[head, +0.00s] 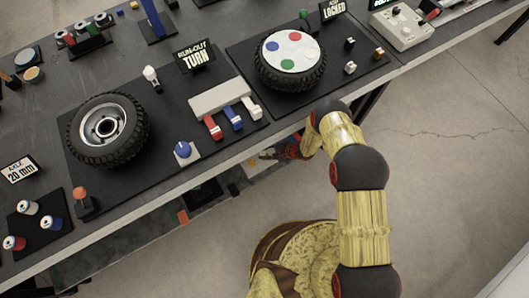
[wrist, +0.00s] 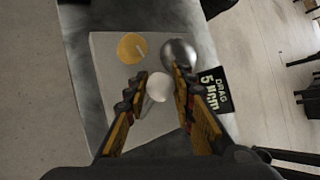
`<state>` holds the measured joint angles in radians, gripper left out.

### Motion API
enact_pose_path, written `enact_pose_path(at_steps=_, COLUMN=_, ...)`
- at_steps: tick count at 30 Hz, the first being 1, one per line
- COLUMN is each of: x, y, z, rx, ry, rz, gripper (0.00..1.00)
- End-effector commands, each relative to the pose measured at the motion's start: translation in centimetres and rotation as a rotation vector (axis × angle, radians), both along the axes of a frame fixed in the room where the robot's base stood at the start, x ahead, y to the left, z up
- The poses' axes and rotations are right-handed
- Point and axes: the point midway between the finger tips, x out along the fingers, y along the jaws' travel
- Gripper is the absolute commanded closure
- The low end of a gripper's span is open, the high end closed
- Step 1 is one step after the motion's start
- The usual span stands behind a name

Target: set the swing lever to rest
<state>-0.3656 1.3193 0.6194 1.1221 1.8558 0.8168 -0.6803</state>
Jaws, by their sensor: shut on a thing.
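In the wrist view, a white ball knob (wrist: 159,86) sits between the fingertips of my gripper (wrist: 158,92). The gripper is shut on this knob, which appears to be the swing lever's handle. A short grey piece shows just below the knob; the rest of the lever is hidden or too small to make out. The knob is over a pale grey plate (wrist: 105,75). A yellow disc (wrist: 132,47) with a pale mark lies on the plate beyond the knob.
A shiny metal ball (wrist: 180,53) and a black "DRAG" sign (wrist: 213,92) stand close on the right in the wrist view.

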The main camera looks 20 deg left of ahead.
Motion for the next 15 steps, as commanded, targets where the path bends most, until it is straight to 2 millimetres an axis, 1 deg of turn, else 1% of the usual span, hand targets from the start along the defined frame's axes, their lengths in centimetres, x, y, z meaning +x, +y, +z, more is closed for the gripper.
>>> enact_pose_path(at_steps=1, x=-0.41, y=0.16, z=-0.20, rx=0.001, ry=0.004, rz=0.002, gripper=1.00)
enact_pose_path(at_steps=15, x=-1.03, y=0.56, z=-0.59, rx=0.003, ry=0.007, rz=0.004, gripper=1.00)
